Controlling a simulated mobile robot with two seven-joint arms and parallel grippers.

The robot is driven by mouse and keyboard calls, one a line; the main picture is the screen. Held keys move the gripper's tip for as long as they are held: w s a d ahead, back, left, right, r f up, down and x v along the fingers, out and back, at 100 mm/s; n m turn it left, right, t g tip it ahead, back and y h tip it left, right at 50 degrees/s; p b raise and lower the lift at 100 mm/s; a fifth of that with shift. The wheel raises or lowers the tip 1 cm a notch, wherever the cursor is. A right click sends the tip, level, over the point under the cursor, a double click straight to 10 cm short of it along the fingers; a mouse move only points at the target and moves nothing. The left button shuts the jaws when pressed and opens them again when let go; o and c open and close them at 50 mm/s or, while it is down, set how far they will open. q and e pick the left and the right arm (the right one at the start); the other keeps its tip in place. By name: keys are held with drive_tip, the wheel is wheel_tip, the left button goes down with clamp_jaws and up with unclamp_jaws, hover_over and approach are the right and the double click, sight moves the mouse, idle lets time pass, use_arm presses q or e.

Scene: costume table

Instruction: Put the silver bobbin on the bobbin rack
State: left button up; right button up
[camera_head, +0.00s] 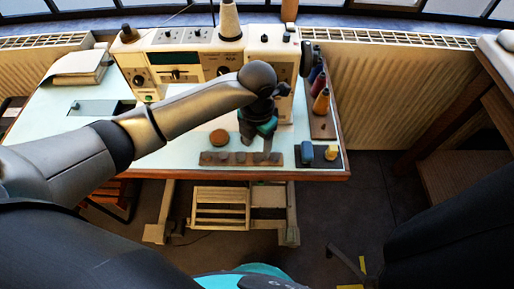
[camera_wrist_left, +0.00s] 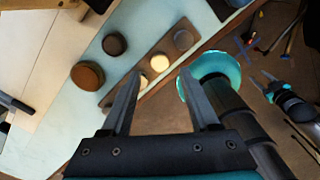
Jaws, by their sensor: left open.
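My left gripper (camera_head: 258,143) is open and empty over the front of the table. Its two fingers also show in the left wrist view (camera_wrist_left: 160,80). The brown bobbin rack (camera_head: 240,158) lies along the table's front edge; in the left wrist view the rack (camera_wrist_left: 106,103) is partly behind a finger. Pale round pieces (camera_wrist_left: 160,62) and a grey disc (camera_wrist_left: 183,39) are on it. A dark round piece (camera_wrist_left: 115,43) stands off the rack. I cannot tell for sure which piece is the silver bobbin. My right gripper (camera_wrist_left: 264,80) is small at the right.
A brown round object (camera_head: 219,138) is behind the rack. Blue (camera_head: 306,153) and yellow (camera_head: 331,153) items sit on a dark mat to its right. Thread cones (camera_head: 321,102) stand on a board farther back. The sewing machine (camera_head: 170,65) bounds the back. The table's left front is clear.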

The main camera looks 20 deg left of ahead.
use_arm(q)
wheel_tip(320, 180, up, 12)
drive_tip(key=p, duration=0.1)
drive_tip(key=shift+f+p, duration=0.15)
drive_tip(key=shift+p, duration=0.15)
